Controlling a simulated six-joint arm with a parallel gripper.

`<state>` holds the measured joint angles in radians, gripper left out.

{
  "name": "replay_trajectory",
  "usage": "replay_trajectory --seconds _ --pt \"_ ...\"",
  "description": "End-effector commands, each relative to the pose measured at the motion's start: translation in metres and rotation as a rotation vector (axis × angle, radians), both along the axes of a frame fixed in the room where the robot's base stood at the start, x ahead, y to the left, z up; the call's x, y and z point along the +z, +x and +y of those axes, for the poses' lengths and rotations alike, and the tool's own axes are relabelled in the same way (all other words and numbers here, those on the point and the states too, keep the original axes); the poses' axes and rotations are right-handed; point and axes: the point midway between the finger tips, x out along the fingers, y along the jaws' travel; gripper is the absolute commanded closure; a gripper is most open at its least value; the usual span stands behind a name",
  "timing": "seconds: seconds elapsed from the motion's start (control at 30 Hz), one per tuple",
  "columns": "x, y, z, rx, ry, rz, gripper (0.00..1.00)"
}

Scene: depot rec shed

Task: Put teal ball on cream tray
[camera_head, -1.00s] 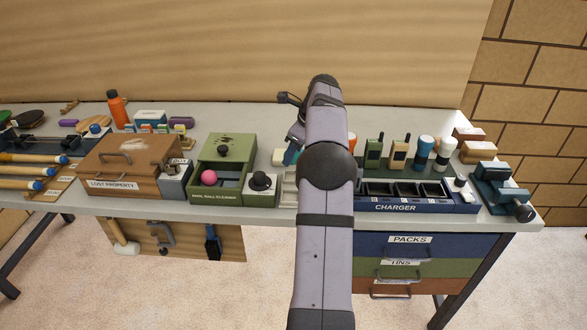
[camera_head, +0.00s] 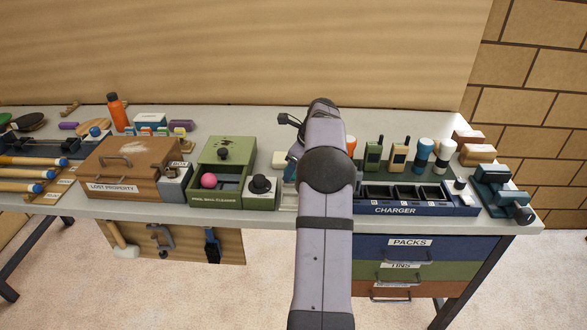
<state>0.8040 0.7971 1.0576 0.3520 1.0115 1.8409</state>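My arm reaches across the table and its wrist bends down behind the forearm. The wrist end (camera_head: 294,122) shows just left of the arm, but the fingers are hidden, so I cannot tell whether they hold anything. A small blue-teal patch (camera_head: 290,166) shows at the arm's left edge; I cannot tell whether it is the teal ball. A pale, cream-looking edge (camera_head: 288,195) shows beside the arm at the table's front, mostly hidden; it may be the cream tray. No ball I can surely call teal is in view.
A green pool ball cleaner (camera_head: 209,197) holds a pink ball (camera_head: 208,181). A grey-green block with a black knob (camera_head: 261,186) stands beside it. A brown lost property box (camera_head: 105,172) is at left. A blue charger (camera_head: 420,208) and several upright radios and bottles stand at right.

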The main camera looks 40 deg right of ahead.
Motion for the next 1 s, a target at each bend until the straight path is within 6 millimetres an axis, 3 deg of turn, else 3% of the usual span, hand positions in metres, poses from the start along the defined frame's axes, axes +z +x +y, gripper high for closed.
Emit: replay_trajectory --seconds 0.57,0.6,0.63,1.0 --pt "-0.013 0.0 0.0 0.0 0.002 0.002 0.86" --pt "-0.014 -0.001 0.001 0.0 0.003 0.004 0.51" --pt "-0.015 -0.001 0.001 0.0 0.003 0.004 0.44" --pt "-0.018 -0.002 0.004 0.004 0.012 0.012 0.42"
